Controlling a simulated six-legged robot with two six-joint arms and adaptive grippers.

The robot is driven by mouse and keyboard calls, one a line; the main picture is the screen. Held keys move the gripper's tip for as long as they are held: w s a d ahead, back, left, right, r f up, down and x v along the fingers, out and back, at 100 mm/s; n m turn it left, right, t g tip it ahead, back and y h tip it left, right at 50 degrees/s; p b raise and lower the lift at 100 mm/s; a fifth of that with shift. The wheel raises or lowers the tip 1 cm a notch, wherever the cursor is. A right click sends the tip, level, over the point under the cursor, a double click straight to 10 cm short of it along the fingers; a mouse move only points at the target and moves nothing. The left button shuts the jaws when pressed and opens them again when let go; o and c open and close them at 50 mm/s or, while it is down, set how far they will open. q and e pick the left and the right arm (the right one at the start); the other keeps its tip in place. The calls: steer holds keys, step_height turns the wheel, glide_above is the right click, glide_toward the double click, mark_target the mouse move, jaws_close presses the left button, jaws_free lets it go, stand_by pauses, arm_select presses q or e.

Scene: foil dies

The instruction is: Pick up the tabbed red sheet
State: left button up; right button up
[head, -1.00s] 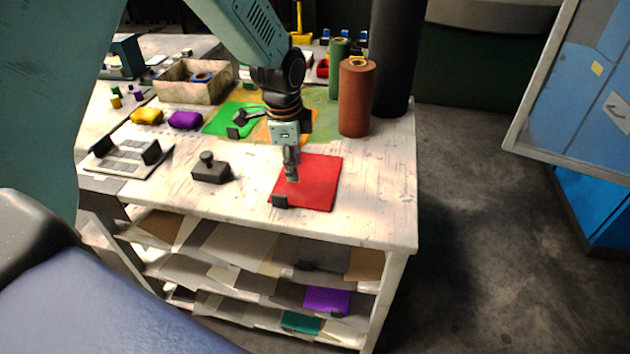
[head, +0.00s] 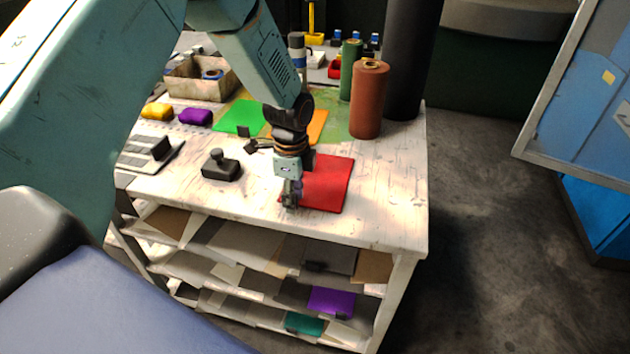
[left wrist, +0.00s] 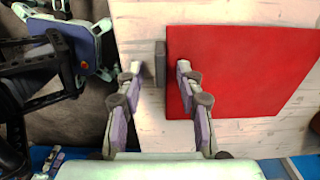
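The red sheet (head: 328,185) lies flat near the front of the white worktable; the left wrist view shows it too (left wrist: 235,70). Its dark grey tab (left wrist: 160,63) stands at the sheet's edge in the left wrist view; in the head view my gripper hides it. My left gripper (head: 291,204) points down over the sheet's front left corner. In the left wrist view its fingers (left wrist: 158,68) are open, with the tab showing between the fingertips. Whether they are down at tab height I cannot tell. My right gripper is not in view.
A dark block with a knob (head: 221,165) stands left of the gripper. Green (head: 238,117) and orange (head: 318,125) sheets lie behind. A brown roll (head: 369,100) and a green roll (head: 351,70) stand at the back right. Shelves with sheets, including a purple one (head: 331,301), are below.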

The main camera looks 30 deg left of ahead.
arm_select(q)
steer(key=shift+w+d+f, duration=0.15)
steer(key=shift+d+f, duration=0.1)
steer(key=shift+d, duration=0.05)
steer(key=shift+s+a, duration=0.2)
steer(key=shift+a, duration=0.05)
steer(key=c, duration=0.4)
steer(key=shift+w+d, duration=0.15)
steer(key=shift+d, duration=0.05)
jaws_close()
steer(key=shift+a, duration=0.15)
